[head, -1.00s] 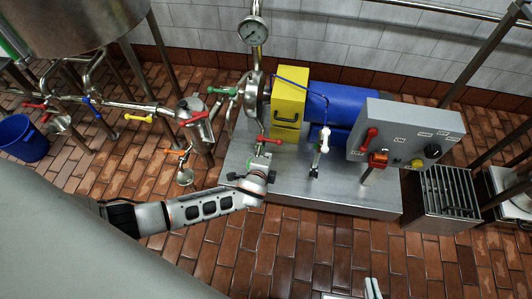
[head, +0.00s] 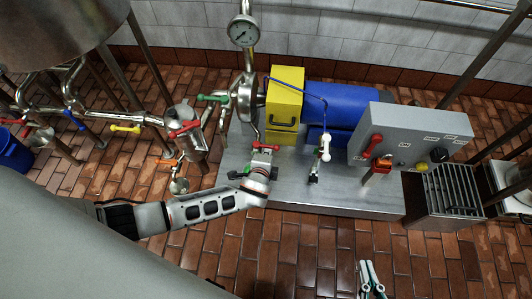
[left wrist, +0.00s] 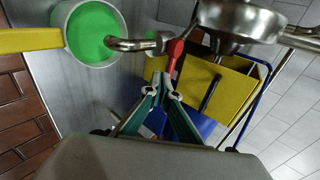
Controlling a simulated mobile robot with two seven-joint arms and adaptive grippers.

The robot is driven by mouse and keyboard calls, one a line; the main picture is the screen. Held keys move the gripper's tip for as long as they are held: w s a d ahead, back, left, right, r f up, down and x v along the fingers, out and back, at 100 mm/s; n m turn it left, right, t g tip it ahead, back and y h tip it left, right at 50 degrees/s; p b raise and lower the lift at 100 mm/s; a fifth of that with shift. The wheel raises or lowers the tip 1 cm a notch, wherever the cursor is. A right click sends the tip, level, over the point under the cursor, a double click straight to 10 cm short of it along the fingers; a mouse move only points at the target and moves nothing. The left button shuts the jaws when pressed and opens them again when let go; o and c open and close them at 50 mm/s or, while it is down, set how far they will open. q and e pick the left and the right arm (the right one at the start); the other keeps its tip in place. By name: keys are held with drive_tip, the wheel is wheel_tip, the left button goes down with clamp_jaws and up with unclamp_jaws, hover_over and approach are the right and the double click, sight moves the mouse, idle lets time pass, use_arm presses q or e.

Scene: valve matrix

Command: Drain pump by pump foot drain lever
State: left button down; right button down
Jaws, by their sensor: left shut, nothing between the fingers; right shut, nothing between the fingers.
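The pump foot drain lever (head: 265,146) is red and sits at the pump's foot, below the yellow cover. It also shows in the left wrist view (left wrist: 175,56), by a bent steel drain pipe (left wrist: 138,44). The pipe's open end is over a white bucket (left wrist: 59,14) with green liquid. My left gripper (head: 263,157) is at the lever in the head view. In the left wrist view its shut, empty fingertips (left wrist: 163,84) are close to the lever's end; I cannot tell whether they touch. My right gripper (head: 367,266) is shut and empty at the bottom.
The yellow cover (head: 285,92) and blue motor (head: 340,104) stand behind the lever. A grey control box (head: 410,135) with a red lever is to the right. Valves and pipes fill the left. The steel plinth (head: 345,200) has bare room at the front.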

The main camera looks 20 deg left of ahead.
use_arm(q)
drive_tip(key=shift+w+r, duration=0.1)
drive_tip(key=shift+w, duration=0.5)
idle(0.3)
